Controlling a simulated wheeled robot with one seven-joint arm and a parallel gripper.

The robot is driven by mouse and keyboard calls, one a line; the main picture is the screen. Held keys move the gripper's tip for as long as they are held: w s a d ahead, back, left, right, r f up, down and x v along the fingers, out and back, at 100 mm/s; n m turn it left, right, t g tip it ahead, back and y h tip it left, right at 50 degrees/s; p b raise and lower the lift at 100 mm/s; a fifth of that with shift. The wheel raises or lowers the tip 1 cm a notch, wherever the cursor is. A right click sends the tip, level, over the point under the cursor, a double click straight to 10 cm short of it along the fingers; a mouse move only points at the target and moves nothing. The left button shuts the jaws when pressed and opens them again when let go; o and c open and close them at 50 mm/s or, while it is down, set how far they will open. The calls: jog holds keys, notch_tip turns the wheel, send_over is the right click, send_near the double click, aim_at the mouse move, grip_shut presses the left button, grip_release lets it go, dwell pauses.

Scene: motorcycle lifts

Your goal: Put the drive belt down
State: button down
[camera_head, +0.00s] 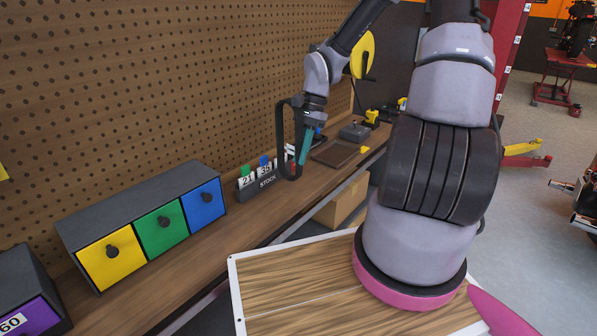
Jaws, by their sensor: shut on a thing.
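The drive belt (281,137) is a narrow black loop. It hangs upright at my gripper (307,117), over the far part of the workbench (238,232). My gripper is small in the head view and shut on the belt; the exact grip point is hard to make out. A teal, stick-like piece (305,147) shows just below my gripper; I cannot tell what it belongs to. The belt's lower end is close to the bench, beside the stock rack (268,183). I cannot tell whether it touches either one.
The black stock rack holds numbered cards. A brown tray (335,153) and a grey box (355,132) lie farther back. A cabinet with yellow, green and blue drawers (160,228) stands at the near left. A perforated wall (150,85) runs behind the bench. Bare bench lies along the front edge.

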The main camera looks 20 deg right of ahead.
jog(key=shift+f, duration=2.3)
jog(key=shift+f, duration=0.15)
jog(key=c, duration=1)
grip_release()
jog(key=shift+o, duration=0.2)
jog(key=v, duration=1.2)
notch_tip(320, 180, up, 14)
jog(key=n+t+h, duration=0.4)
send_over(301, 171)
jog(key=s+d, duration=0.4)
jog(key=s+a+r+n+t+y, duration=0.1)
jog(key=s+r+n+t+y, duration=0.1)
jog(key=s+r+t, duration=0.3)
jog(key=s+r+n, duration=0.1)
jog(key=s+r, duration=0.3)
jog(key=r, duration=0.1)
jog(key=shift+s+a+r+t, duration=0.2)
jog(key=shift+a+t, duration=0.05)
jog(key=shift+t, duration=0.05)
